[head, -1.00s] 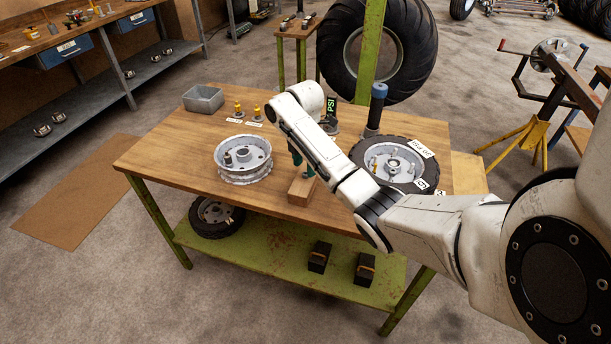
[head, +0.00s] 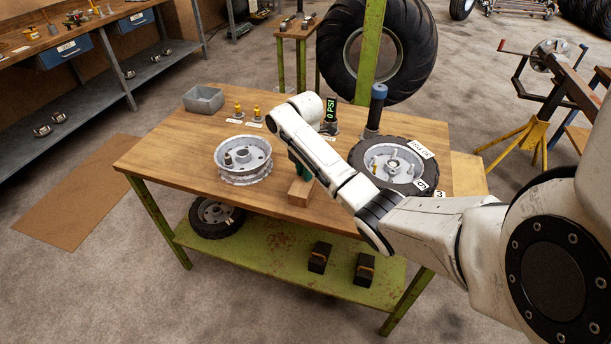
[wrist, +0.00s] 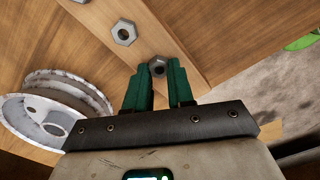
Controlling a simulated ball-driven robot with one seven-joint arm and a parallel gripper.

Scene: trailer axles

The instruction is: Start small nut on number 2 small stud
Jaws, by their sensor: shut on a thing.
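My gripper (wrist: 157,75) has green fingers shut on a small grey hex nut (wrist: 157,67), over a wooden block (wrist: 185,50) in the wrist view. The block (head: 300,192) also shows in the head view, where my arm mostly hides the gripper. A second hex nut (wrist: 124,32) lies on the block, apart from the fingers. A tyre-mounted wheel (head: 392,165) on the right of the bench has several studs on its grey hub, with white labels at its edge. I cannot tell which stud is number 2.
A bare grey rim (head: 243,170) stands on the bench left of the block. A grey bin (head: 203,99) and two yellow-topped pieces (head: 247,112) are at the back. A blue-topped post (head: 377,110) rises behind the wheel. The bench's front left is clear.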

